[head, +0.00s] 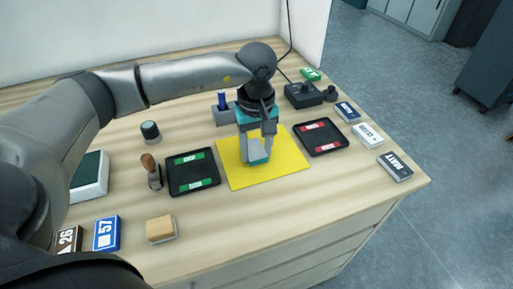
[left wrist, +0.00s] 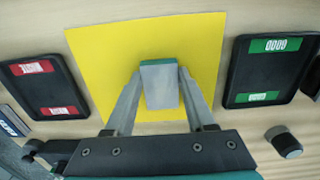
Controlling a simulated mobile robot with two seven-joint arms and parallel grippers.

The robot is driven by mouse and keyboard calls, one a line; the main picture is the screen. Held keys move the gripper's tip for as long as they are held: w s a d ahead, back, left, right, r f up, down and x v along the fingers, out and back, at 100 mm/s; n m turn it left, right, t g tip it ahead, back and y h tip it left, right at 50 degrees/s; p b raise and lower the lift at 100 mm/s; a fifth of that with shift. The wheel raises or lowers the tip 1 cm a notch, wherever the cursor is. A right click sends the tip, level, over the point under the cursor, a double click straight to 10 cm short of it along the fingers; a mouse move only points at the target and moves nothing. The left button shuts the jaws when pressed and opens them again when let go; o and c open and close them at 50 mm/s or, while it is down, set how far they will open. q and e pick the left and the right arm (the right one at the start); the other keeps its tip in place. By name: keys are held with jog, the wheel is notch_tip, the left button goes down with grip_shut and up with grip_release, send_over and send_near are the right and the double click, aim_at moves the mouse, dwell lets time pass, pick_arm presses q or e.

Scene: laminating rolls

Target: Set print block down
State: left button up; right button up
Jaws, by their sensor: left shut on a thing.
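The print block (head: 258,161), pale grey with a teal edge, is between the fingers of my left gripper (head: 258,147), which is shut on it. The block is over the middle of a yellow mat (head: 290,176). In the left wrist view the block (left wrist: 158,88) shows its grey face between the two fingertips, with the yellow mat (left wrist: 100,60) around it. I cannot tell whether the block touches the mat. My right gripper is not in view.
A black tray with green labels (head: 193,172) lies left of the mat, and one with red labels (head: 321,137) lies right. A wooden-handled stamp (head: 152,172), a tan block (head: 160,229) and a blue "57" block (head: 106,233) stand nearer. Labelled boxes (head: 395,166) line the right edge.

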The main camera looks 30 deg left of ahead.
aim_at(257, 153)
pick_arm(q)
jog(key=shift+f, duration=0.1)
jog(key=o, duration=1.3)
jog(key=shift+o, duration=0.2)
jog(key=shift+r, duration=0.2)
notch_tip(257, 153, up, 12)
jog(key=p, duration=0.1)
